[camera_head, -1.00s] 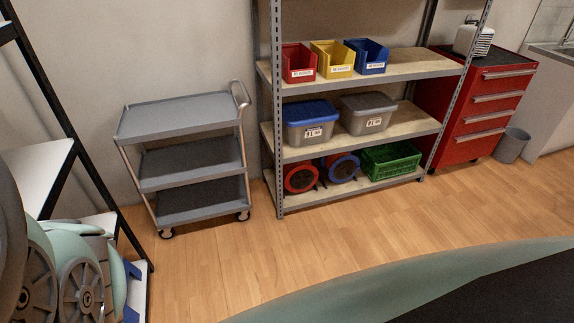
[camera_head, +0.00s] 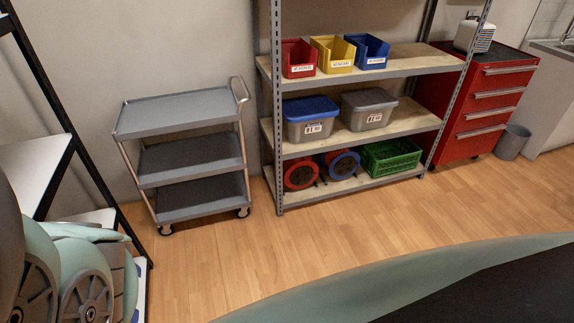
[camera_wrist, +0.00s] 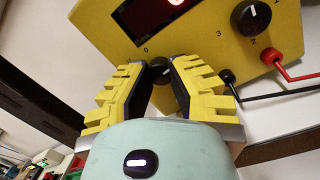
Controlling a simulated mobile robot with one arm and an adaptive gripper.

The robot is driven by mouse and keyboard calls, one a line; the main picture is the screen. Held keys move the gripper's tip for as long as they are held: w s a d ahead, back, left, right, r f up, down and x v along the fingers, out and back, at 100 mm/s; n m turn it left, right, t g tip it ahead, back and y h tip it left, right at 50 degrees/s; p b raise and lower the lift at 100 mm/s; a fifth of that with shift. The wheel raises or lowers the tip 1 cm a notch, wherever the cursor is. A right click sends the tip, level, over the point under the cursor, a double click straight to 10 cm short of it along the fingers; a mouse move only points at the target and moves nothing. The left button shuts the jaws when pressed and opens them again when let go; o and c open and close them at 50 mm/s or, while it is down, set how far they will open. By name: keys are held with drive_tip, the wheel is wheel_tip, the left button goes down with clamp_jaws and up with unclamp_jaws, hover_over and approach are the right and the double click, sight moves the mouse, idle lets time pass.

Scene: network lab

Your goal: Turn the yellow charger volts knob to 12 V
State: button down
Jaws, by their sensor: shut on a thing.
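The yellow charger (camera_wrist: 205,35) fills the upper part of the wrist view, tilted in the picture, with a dark display (camera_wrist: 145,18) showing part of a red digit. My gripper (camera_wrist: 164,66) is shut on a small dark knob (camera_wrist: 163,73) at the charger's edge, with yellow ribbed fingers on both sides of it. A "0" mark shows beside this knob; its pointer and most of its scale are hidden by the fingers. A larger black knob (camera_wrist: 251,17) with a white pointer line sits to the right, ungripped. I cannot read which knob is for volts.
A red plug (camera_wrist: 270,56) and a black plug (camera_wrist: 227,76) with leads sit near the right finger. In the head view, a grey cart (camera_head: 185,160), a shelf rack (camera_head: 350,141) and a red drawer cabinet (camera_head: 490,105) stand along the wall. The wooden floor between is clear.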

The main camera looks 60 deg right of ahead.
drive_tip(key=m, duration=0.5)
drive_tip(key=shift+d+t+h, duration=0.1)
drive_tip(key=shift+t+h, duration=0.2)
drive_tip(key=shift+t, duration=0.1)
drive_tip(key=m+h, duration=0.1)
drive_tip(key=m, duration=1.1)
drive_tip(key=shift+f+h, duration=0.15)
drive_tip(key=shift+h, duration=0.25)
drive_tip(key=shift+m+p, duration=0.35)
drive_tip(key=shift+m, duration=1.55)
drive_tip(key=shift+f, duration=0.1)
drive_tip(key=c, duration=1.3)
unclamp_jaws()
drive_tip(key=shift+c, duration=0.2)
drive_tip(key=o, duration=0.6)
drive_tip(key=shift+r, duration=0.2)
